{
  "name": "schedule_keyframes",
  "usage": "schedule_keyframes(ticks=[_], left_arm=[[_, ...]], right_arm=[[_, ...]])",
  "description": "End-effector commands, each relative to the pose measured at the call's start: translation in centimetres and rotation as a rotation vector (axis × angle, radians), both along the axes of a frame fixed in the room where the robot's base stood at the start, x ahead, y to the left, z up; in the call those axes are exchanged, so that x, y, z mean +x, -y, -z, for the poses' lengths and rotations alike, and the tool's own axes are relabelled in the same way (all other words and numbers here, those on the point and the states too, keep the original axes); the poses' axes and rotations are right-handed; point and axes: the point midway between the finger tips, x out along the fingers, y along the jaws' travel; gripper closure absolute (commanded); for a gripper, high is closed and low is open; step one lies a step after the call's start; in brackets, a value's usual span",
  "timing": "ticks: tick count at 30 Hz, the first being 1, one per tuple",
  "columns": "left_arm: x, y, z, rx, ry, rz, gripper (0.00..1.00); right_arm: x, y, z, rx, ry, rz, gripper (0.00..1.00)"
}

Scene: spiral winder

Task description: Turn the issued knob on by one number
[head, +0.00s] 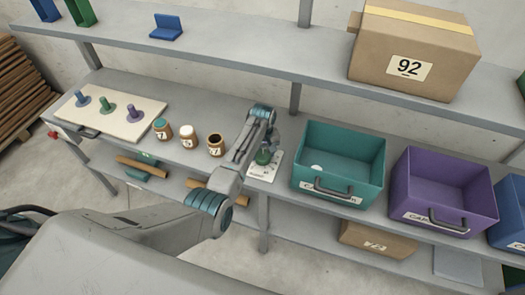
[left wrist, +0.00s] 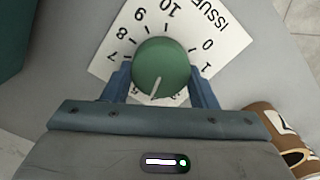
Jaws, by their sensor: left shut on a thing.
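The green knob (head: 263,157) sits on a white dial card (head: 262,172) on the shelf, left of the teal bin. In the left wrist view the knob (left wrist: 161,67) is round, and the card (left wrist: 232,45) reads "ISSUE", partly cut off. The numbers 0, 1, 7, 8, 9 and 10 show around it; the rest are hidden by my gripper. A pale pointer line on the knob points down and slightly left in that view, toward the hidden numbers. My left gripper (left wrist: 162,85) is shut on the knob, one finger on each side. My right gripper is not in view.
Three small jars (head: 188,137) stand left of my left arm. A pale board (head: 110,112) with blue, green and purple pegs lies farther left. A teal bin (head: 338,160) and a purple bin (head: 440,190) stand to the right. A carton (head: 415,50) marked 92 sits on the upper shelf.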

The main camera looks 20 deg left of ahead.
Motion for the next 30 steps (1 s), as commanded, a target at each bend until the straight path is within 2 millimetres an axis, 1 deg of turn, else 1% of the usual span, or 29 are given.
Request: schedule_keyframes(ticks=[1,6,18,24,30], left_arm=[[0.0,0.0,-0.3,0.001,-0.001,0.04,0.7],[0.0,0.1,-0.3,0.0,-0.001,0.2,0.7],[0.1,0.3,-0.2,0.001,0.0,0.563,0.7],[0.1,0.4,-0.2,0.001,0.0,0.7,0.7],[0.1,0.4,-0.1,0.001,0.0,0.79,0.7]], right_arm=[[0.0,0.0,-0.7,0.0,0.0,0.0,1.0],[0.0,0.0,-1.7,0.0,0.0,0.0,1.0],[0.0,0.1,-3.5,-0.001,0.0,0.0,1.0],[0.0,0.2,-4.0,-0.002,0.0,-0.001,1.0],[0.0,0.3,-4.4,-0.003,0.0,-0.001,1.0]])
